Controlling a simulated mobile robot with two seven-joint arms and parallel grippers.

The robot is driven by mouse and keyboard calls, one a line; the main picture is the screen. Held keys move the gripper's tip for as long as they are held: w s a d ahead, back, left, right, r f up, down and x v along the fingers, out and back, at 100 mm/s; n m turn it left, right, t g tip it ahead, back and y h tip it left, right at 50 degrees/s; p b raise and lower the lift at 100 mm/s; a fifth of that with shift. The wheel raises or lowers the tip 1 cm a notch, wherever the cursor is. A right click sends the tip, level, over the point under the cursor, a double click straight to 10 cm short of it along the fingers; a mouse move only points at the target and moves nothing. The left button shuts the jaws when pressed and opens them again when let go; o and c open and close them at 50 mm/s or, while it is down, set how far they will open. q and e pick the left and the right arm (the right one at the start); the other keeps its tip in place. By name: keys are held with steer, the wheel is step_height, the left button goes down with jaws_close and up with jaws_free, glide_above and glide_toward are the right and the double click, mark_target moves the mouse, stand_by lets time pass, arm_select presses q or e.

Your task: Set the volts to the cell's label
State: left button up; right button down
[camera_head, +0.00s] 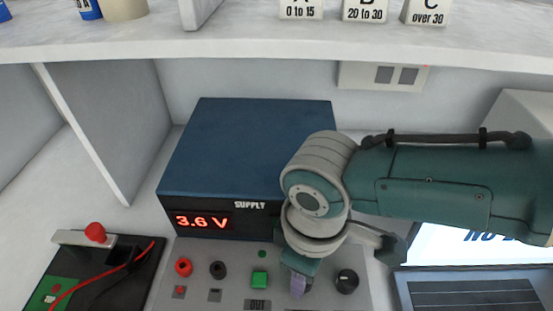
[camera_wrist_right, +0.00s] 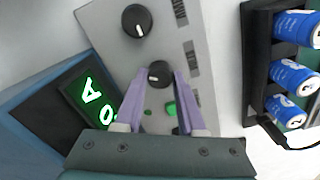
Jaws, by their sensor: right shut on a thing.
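The supply (camera_head: 245,150) is a dark blue box with a red display (camera_head: 202,222) that reads 3.6 V. My right gripper (camera_head: 298,288) is over the grey front panel. In the wrist view my right gripper (camera_wrist_right: 160,75) has its purple fingers shut on a black knob (camera_wrist_right: 158,72), one finger on each side. The head view hides this knob behind the gripper. A second black knob (camera_head: 346,281) stands to the right on the panel; it also shows in the wrist view (camera_wrist_right: 137,20). My left gripper is not in view. I cannot read a cell label.
A green display (camera_wrist_right: 90,98) is partly cut off in the wrist view. Red (camera_head: 184,267) and black (camera_head: 218,269) terminals and a green button (camera_head: 260,279) are on the panel. Several blue cylinders (camera_wrist_right: 290,75) sit in a black rack. A black tray (camera_head: 120,270) with a red wire lies left.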

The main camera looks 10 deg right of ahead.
steer(key=c, duration=0.5)
jaws_free()
steer(key=shift+r, duration=0.1)
step_height(320, 180, up, 8)
steer(key=p, duration=0.3)
steer(key=shift+r+p, duration=0.25)
steer(key=shift+p, duration=0.1)
steer(key=shift+r, duration=0.65)
